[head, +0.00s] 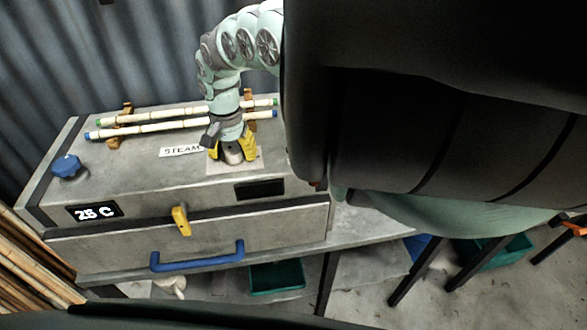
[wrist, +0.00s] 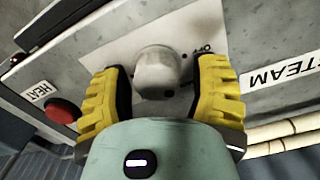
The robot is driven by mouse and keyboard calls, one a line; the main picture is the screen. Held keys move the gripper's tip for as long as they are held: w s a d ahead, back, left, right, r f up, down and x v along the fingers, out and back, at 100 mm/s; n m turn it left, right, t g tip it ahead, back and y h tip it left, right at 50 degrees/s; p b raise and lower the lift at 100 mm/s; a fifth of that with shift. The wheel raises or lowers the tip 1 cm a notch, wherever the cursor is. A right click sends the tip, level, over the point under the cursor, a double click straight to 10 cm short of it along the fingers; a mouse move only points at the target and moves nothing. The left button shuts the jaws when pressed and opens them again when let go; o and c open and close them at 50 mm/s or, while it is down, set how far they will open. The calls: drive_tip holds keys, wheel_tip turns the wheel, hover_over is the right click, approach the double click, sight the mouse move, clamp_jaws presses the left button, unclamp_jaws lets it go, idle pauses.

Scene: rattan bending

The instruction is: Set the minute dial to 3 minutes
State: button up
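The minute dial (wrist: 157,70) is a pale grey round knob on a light plate on top of the steam box. Its scale and pointer cannot be read. My gripper (head: 232,153) points down over it, with its yellow fingers (wrist: 160,92) on either side of the knob. The fingers are open, and small gaps show between them and the knob. In the head view the fingers mostly hide the dial. A dark display (head: 260,189) on the box's front, below the dial, shows no readable digits.
The metal steam box (head: 130,190) has a blue knob (head: 67,167), a "25 C" display (head: 94,211), a yellow latch (head: 181,220) and a blue handle (head: 197,257). Two rattan poles (head: 170,126) lie behind my gripper. A red button (wrist: 62,110) sits beside a "HEAT" label.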

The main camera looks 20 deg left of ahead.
sight(234, 149)
drive_tip(key=shift+o, duration=0.7)
drive_tip(key=shift+w+d, duration=0.1)
drive_tip(key=shift+d, duration=0.05)
drive_tip(key=shift+r, duration=0.2)
wheel_tip(234, 149, up, 12)
drive_tip(key=shift+f, duration=0.15)
